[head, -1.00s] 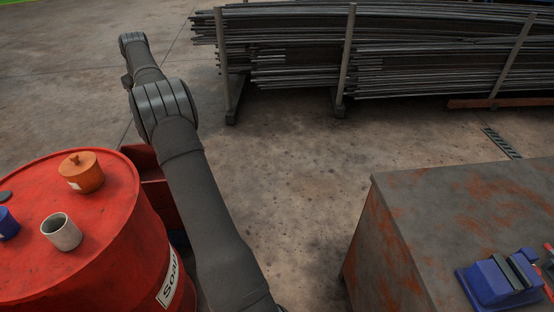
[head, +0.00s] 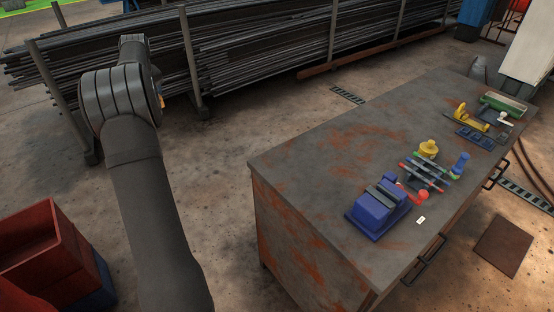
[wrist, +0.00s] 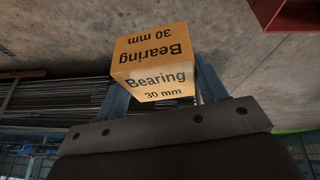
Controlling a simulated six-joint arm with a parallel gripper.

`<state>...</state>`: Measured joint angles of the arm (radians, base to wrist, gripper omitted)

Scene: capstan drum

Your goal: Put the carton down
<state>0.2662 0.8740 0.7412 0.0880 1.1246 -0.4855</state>
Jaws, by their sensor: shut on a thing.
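An orange-yellow carton (wrist: 155,78) marked "Bearing 30 mm" is in the wrist view. My gripper (wrist: 160,88) is shut on it, with a blue-grey finger at each side, and holds it off the floor. In the head view only a sliver of the carton (head: 161,101) shows behind my arm's dark joint. The fingers are hidden there.
A rusty workbench (head: 300,165) stands at the right, its near left top bare. A blue vise (head: 380,207) and several tools lie along its right side. Red crates (head: 40,245) stand at lower left. A rack of metal bars (head: 250,45) runs along the back.

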